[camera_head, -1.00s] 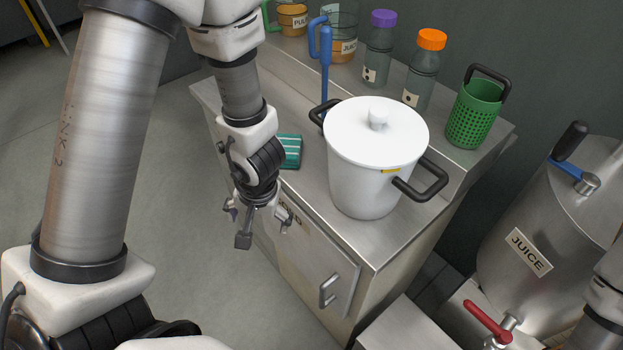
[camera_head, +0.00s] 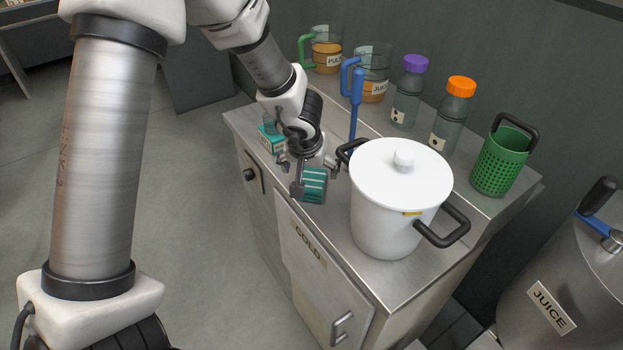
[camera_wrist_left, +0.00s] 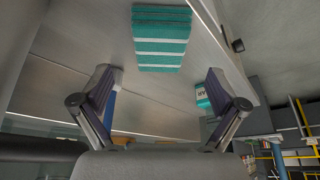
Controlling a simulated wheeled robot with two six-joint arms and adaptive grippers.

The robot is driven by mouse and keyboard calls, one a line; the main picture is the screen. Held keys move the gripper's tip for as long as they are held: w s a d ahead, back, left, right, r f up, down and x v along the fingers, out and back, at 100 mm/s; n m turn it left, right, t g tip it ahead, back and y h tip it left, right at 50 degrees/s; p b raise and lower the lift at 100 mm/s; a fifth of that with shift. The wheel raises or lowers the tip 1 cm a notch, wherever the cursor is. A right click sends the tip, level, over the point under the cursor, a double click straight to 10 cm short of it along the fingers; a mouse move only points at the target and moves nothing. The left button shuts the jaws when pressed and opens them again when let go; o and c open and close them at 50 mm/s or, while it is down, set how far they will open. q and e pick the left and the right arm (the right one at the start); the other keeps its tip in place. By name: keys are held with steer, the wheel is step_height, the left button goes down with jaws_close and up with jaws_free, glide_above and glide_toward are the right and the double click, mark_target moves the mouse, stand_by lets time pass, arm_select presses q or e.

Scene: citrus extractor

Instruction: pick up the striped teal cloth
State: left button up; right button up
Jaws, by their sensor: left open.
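The striped teal cloth (camera_head: 315,186) lies folded on the steel counter, left of the white pot, partly covered by my left gripper in the head view. In the left wrist view the cloth (camera_wrist_left: 162,50) shows its white stripes at the top middle, beyond the fingertips and between their lines. My left gripper (camera_head: 308,170) is over the counter at the cloth, open and empty. In the left wrist view its fingers (camera_wrist_left: 162,78) are spread wide. I cannot tell its exact height above the cloth. My right gripper is out of view.
The lidded white pot (camera_head: 395,215) stands close right of the cloth, its dark handle near my gripper. A blue-handled tool (camera_head: 354,105) stands behind. A small teal box (camera_head: 270,140) is at the left. Jugs, bottles and a green basket (camera_head: 502,160) line the back.

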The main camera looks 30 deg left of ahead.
mark_target(312, 178)
arm_select(q)
steer(key=shift+w+a+f, duration=0.1)
steer(key=shift+w+a, duration=0.05)
steer(key=shift+w, duration=0.25)
steer(key=b+x, duration=0.3)
steer(key=x, duration=0.2)
steer(key=shift+c, duration=1)
steer(key=shift+s, duration=0.15)
steer(key=c, duration=1.1)
